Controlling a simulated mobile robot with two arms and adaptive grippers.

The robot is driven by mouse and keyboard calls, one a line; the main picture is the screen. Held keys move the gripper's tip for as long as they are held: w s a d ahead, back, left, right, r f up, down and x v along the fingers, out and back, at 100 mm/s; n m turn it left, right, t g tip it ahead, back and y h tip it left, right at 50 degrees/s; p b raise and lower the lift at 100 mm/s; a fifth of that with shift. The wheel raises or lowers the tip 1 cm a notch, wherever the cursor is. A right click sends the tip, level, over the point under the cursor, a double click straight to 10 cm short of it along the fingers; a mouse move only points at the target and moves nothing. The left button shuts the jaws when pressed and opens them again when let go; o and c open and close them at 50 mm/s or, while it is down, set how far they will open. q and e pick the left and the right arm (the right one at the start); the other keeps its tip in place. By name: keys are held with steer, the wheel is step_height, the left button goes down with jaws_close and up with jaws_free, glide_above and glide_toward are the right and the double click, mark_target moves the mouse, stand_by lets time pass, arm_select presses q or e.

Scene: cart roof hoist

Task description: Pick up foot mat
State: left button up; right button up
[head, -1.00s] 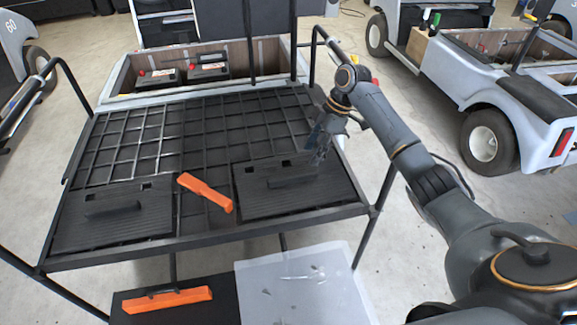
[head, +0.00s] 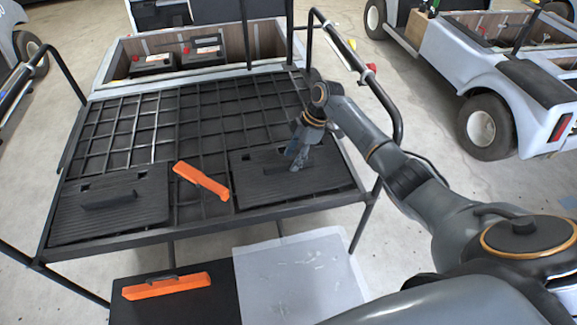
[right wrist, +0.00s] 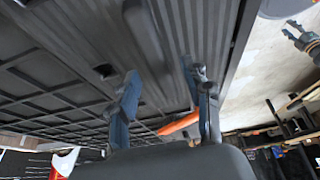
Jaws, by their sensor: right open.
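Two black ribbed foot mats lie flat on the rack in the head view, each with a raised handle: the left mat (head: 140,212) and the right mat (head: 250,192). My right gripper (head: 297,160) is low over the right mat, its fingers pointing down by the handle and partly hiding it. In the right wrist view, the fingers of my right gripper (right wrist: 163,75) stand apart, with the blurred handle (right wrist: 145,35) beyond them and nothing clearly held. A small gripper, apparently my left (right wrist: 300,38), shows at upper right there; its jaw state is unclear.
An orange bar (head: 201,181) lies on the rack (head: 205,117) between the mats. Another orange bar (head: 167,287) sits on a black surface below, beside a pale sheet (head: 298,275). Black rails rise at the rack's sides. Another cart (head: 507,95) stands at right.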

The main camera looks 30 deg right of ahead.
steer(key=shift+x, duration=1.1)
steer(key=shift+f, duration=0.3)
jaws_close()
